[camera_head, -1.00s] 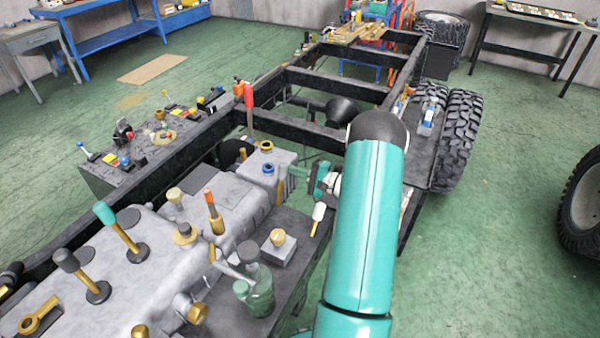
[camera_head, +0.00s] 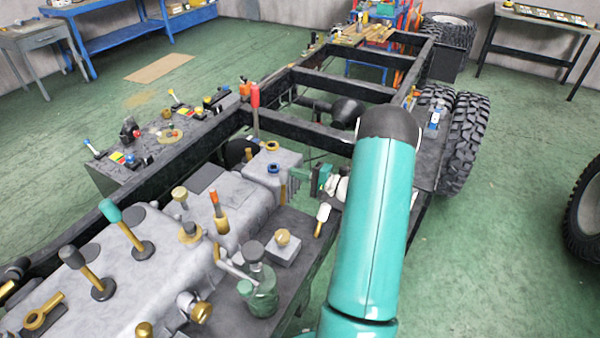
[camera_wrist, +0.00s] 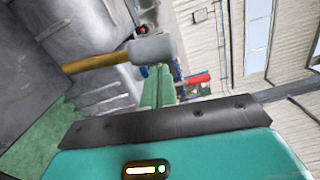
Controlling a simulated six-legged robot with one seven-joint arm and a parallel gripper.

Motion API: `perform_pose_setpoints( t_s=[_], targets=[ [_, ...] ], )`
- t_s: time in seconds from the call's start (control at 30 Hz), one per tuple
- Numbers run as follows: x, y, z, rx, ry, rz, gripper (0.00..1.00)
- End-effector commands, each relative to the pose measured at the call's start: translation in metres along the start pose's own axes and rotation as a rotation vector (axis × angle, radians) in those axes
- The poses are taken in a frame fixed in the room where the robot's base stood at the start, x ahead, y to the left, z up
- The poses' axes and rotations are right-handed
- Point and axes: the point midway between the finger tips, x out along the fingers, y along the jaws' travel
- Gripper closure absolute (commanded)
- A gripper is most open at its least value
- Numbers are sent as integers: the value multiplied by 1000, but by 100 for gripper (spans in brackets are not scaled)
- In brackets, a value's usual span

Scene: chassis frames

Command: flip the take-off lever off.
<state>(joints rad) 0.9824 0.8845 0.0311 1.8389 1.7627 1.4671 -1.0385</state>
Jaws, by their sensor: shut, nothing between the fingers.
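A lever with a brass shaft and a whitish knob (camera_head: 323,212) stands at the right side of the grey gearbox casing. In the wrist view a lever with a brass shaft and a pale grey knob (camera_wrist: 152,50) lies across the upper left, and it looks like the same one. My gripper (camera_head: 298,176) is just behind this lever in the head view. In the wrist view its teal fingers (camera_wrist: 158,88) are together with nothing between them, and their tips are close to the knob. I cannot tell whether they touch. No label for the take-off lever is readable.
Other levers stand close by: a red-topped one (camera_head: 255,105), an orange-topped one (camera_head: 216,205), a teal-topped one (camera_head: 125,225) and a dark-topped one (camera_head: 85,270). A green glass jar (camera_head: 262,290) and a box with a brass knob (camera_head: 283,245) are in front. The chassis frame (camera_head: 330,80) extends behind.

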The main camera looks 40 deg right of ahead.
Motion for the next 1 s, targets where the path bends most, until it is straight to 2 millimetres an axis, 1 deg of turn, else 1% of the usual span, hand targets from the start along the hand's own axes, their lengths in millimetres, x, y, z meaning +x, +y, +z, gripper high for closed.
perform_pose_setpoints(
  t_s=[0.3,0.53,0.7,1.0],
  targets=[
    [2,-4,34,-259,-1,12,100],
    [3,-2,54,-409,-1,20,100],
    [3,0,62,-403,0,20,100],
    [3,2,67,-401,-1,20,100]
  ],
)
